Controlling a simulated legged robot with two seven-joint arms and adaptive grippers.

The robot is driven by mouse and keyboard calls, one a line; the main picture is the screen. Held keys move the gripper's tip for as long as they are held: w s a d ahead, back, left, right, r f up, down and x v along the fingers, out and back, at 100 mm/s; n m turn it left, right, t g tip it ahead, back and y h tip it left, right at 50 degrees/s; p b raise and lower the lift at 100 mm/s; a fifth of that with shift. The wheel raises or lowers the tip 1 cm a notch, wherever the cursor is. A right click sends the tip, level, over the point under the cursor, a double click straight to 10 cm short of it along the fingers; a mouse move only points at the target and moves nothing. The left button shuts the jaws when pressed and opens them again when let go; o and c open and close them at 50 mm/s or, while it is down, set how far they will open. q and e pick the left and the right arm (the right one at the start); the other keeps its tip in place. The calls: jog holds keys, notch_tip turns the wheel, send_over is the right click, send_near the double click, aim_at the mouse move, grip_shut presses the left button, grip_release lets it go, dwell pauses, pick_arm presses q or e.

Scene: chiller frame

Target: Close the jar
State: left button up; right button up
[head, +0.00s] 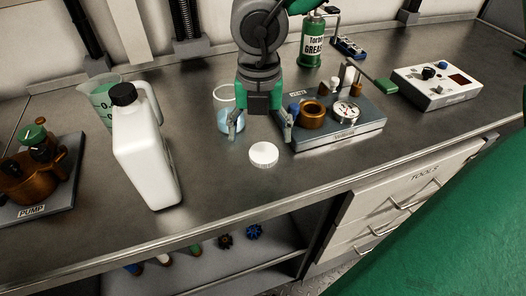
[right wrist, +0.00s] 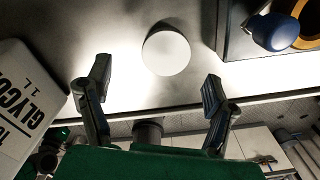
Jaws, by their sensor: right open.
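A round white lid (head: 263,155) lies flat on the steel bench in the head view. It also shows as a white disc in the right wrist view (right wrist: 166,53). A clear glass jar (head: 225,94) with blue liquid stands behind and left of the lid. Its top looks uncovered, and my gripper hides part of it. My right gripper (head: 261,137) points down with fingers spread, empty, above and just behind the lid in the head view. In the right wrist view its fingers (right wrist: 158,80) stand apart, with the lid beyond and between them. My left gripper is not in view.
A white jug (head: 148,150) with a black cap stands left, before a measuring beaker (head: 104,94). A pump (head: 40,175) sits far left. A gauge plate (head: 340,136) is close on the right. The bench front around the lid is clear.

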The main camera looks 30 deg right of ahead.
aim_at(264, 152)
jog(key=f, duration=0.1)
jog(key=f+b, duration=0.1)
jog(key=f, duration=0.3)
jog(key=shift+s+d+f, duration=0.1)
jog(key=shift+s+d, duration=0.05)
jog(key=shift+d, duration=0.2)
jog(key=c, duration=0.9)
